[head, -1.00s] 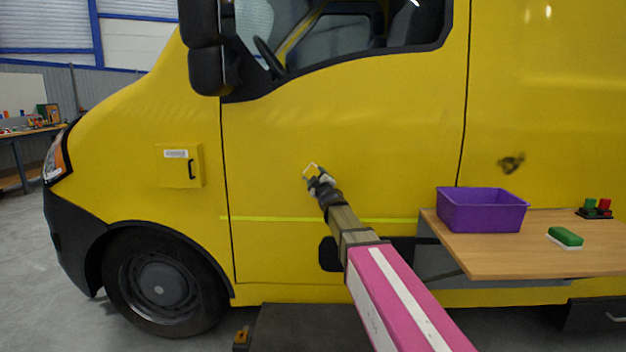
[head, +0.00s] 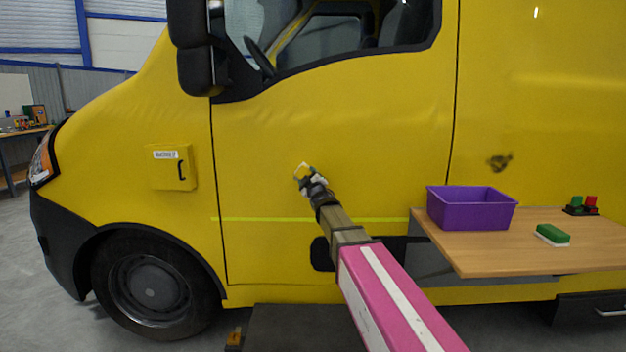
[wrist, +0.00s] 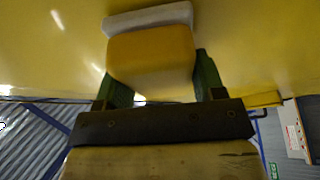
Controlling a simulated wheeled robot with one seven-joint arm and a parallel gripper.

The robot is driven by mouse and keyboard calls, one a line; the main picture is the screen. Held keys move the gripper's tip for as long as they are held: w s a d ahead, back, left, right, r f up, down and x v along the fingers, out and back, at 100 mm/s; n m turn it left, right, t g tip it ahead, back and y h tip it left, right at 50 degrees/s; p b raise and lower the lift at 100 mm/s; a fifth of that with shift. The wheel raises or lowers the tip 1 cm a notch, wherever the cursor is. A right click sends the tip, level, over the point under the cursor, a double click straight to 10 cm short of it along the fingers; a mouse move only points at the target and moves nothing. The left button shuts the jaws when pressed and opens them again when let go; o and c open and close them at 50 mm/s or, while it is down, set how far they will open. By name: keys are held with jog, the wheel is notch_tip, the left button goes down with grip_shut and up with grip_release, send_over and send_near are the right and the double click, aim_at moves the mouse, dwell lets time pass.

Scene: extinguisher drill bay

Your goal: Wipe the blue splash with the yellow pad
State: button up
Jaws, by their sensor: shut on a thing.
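My gripper (head: 308,180) is in front of the yellow van's door (head: 340,130), near the middle of the panel. In the wrist view its two green fingers are shut on the yellow pad (wrist: 150,55), one on each side. The pad has a pale grey-white layer (wrist: 150,17) on its far side, facing the yellow bodywork. I cannot tell whether that layer touches the panel. The pad shows very small in the head view (head: 301,170). I see no blue splash in either view; the pad and gripper cover part of the door.
A wooden shelf (head: 480,255) at right holds a purple bin (head: 470,212), a green brush (head: 553,233) and a stand with green and red pieces (head: 582,206). A dark smudge (head: 499,162) marks the van. A small yellow box (head: 172,168) with a black handle juts out at left.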

aim_at(292, 173)
jog(key=shift+w+a, duration=0.15)
jog(key=shift+a, duration=2.55)
jog(key=s, duration=0.6)
jog(key=shift+s+a, duration=0.1)
jog(key=shift+s, duration=1.5)
